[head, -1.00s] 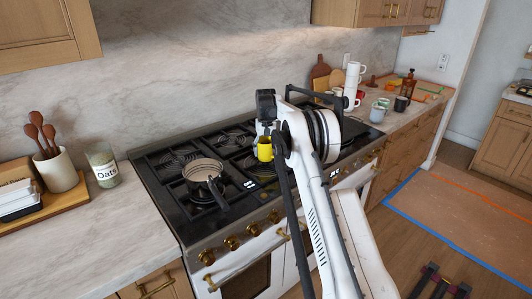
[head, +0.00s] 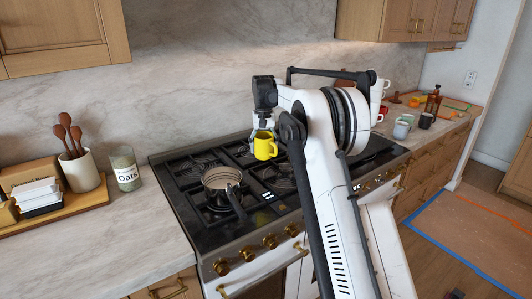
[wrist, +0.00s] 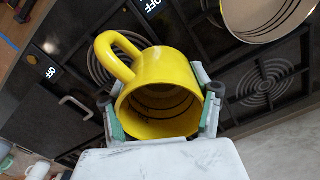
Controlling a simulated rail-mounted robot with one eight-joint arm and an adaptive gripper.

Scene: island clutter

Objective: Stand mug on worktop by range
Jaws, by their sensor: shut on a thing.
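A yellow mug (head: 265,146) hangs in my gripper (head: 263,131) above the range (head: 270,185). In the wrist view the mug (wrist: 160,85) sits between the two fingers of my gripper (wrist: 160,108), which is shut on it. Its open mouth faces the wrist camera and its handle points up and left in that view. In the head view the mug looks roughly upright. The worktop (head: 130,235) lies to the left of the range, and another stretch of worktop (head: 400,138) lies to its right.
A saucepan (head: 222,181) stands on a front left burner, below and left of the mug. An oats jar (head: 126,170), a utensil crock (head: 78,170) and a wooden tray (head: 55,217) stand on the left worktop. Several mugs crowd the right worktop. The left worktop's front is clear.

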